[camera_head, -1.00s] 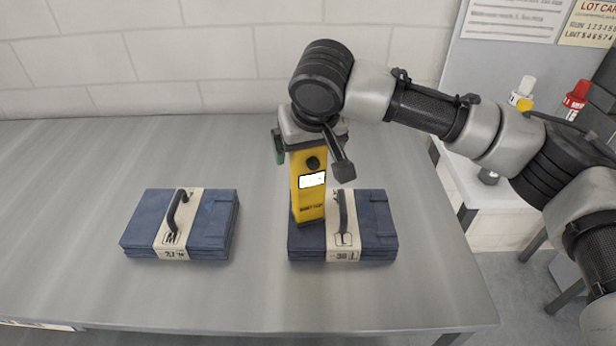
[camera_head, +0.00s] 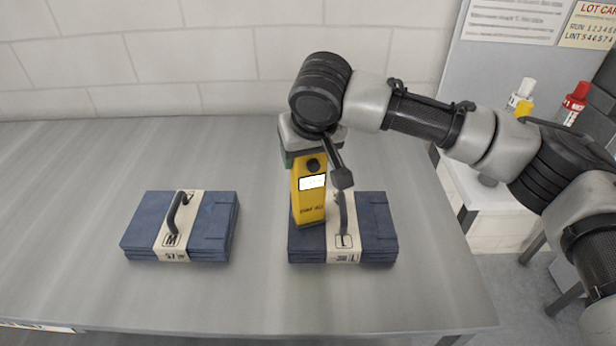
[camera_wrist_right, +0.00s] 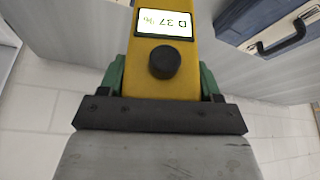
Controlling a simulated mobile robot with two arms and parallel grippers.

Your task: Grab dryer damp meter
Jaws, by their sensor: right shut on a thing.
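The damp meter (camera_head: 308,197) is a yellow upright body with a black knob and a lit white display. In the head view its lower end is at the left part of the right blue folded stack (camera_head: 375,225); I cannot tell if it touches. My right gripper (camera_head: 302,157) is shut on the meter's top end from above. In the right wrist view, green finger pads (camera_wrist_right: 160,82) sit on both sides of the yellow meter (camera_wrist_right: 185,62), and its display seems to read 37 %. My left gripper is not in view.
Another blue folded stack (camera_head: 215,225), with a paper band marked M and a dark handle, lies to the left on the grey table (camera_head: 80,220). White (camera_head: 522,90) and red (camera_head: 576,97) bottles stand on a side surface at right. The table's left and back are clear.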

